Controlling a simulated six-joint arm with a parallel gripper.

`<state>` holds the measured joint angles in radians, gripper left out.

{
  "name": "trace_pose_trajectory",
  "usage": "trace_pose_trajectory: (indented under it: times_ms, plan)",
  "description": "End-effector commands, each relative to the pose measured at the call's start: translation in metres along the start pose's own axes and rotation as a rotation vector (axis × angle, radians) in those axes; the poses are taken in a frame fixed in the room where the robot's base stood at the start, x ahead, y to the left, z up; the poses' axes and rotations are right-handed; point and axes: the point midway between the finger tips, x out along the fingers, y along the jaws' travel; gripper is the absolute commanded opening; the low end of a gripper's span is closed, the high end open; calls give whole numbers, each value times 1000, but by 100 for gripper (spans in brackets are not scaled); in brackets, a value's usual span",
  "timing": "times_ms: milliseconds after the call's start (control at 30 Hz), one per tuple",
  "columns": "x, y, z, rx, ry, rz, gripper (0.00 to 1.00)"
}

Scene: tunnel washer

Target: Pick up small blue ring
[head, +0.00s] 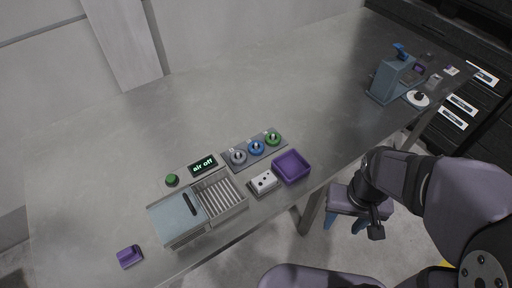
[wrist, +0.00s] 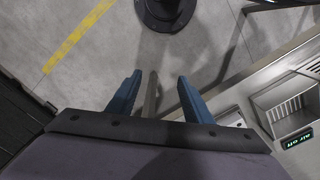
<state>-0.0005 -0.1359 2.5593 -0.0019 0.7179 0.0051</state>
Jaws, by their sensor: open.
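A small blue ring (head: 256,148) sits around a peg in the middle of a grey rack (head: 228,161) on the steel table. A grey ring (head: 238,157) is on its left and a green ring (head: 273,138) on its right. My gripper (head: 344,226) is off the table's front edge, to the right of and nearer than the rack, pointing down over the floor. In the wrist view my gripper (wrist: 160,76) shows two blue fingers apart with nothing held. The blue ring cannot be made out in the wrist view.
Near the rack are a purple tray (head: 291,167), a white block with dark holes (head: 263,182), a washer with a slatted bed (head: 219,197), an "air off" display (head: 203,166) and a green button (head: 172,180). A blue-grey stand (head: 385,82) is far right. The table behind the rack is clear.

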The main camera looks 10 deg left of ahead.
Motion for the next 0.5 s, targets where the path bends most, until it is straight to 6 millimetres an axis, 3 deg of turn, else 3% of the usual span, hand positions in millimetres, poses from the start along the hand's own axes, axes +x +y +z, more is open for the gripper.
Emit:
trace_pose_trajectory:
  times_ms: [167, 267, 367, 500]
  plan:
    - [0, -9, -24, -20, 26, 12, 46]
    - [0, -25, -57, -46, 66, 26, 46]
    - [0, -55, -100, -80, 125, 37, 46]
    - [2, -117, -158, -129, 221, 33, 46]
